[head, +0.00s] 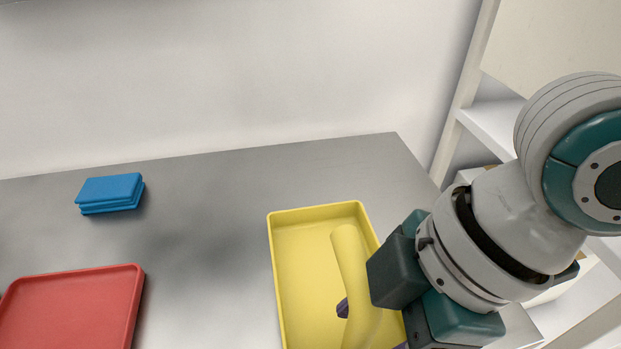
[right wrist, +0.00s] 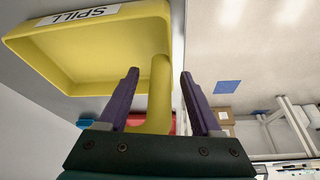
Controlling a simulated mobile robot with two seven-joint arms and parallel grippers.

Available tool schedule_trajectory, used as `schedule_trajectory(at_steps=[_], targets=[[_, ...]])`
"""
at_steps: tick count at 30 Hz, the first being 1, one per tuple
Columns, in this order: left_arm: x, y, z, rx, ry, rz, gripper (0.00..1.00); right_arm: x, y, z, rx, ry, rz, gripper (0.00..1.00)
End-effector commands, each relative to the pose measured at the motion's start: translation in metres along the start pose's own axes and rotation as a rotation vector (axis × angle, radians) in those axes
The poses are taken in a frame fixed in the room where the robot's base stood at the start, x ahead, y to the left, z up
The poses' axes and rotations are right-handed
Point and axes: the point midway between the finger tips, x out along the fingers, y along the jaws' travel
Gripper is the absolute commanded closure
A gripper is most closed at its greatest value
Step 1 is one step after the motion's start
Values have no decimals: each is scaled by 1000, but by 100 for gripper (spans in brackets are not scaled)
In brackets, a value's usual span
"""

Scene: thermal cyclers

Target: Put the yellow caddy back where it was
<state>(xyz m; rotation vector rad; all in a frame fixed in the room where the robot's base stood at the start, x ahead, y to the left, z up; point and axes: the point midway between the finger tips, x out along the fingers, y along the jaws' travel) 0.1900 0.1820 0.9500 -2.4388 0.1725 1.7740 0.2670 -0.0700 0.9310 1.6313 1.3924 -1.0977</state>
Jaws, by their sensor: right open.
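The yellow caddy (head: 300,260) is an open tray with a thick bar handle (head: 350,265), at the lower middle of the head view on the grey bench. In the right wrist view the caddy (right wrist: 100,45) shows a white label reading SPILL. My right gripper (right wrist: 160,74) is open, with its purple fingers on either side of the handle. A gap shows between the handle and the right-hand finger. In the head view the gripper's body hides part of the caddy's right side. My left gripper is in neither view.
A red tray (head: 75,305) lies at the lower left of the grey bench (head: 205,220), and a blue block-like stack (head: 110,192) lies behind it. The bench between them and the caddy is clear. White shelving (head: 490,125) stands at the right, past the bench edge.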

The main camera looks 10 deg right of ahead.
Motion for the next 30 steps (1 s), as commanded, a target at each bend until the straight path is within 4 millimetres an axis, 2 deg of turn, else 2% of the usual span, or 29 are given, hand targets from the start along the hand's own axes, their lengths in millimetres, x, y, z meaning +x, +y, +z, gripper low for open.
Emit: schedule_trajectory(at_steps=[2, 19, 30], targets=[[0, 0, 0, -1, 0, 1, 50, 0, 0, 0, 0, 0, 0, 34], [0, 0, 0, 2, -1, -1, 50, -1, 0, 0, 0, 0, 0, 98], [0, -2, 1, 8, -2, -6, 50, -1, 0, 0, 0, 0, 0, 100]])
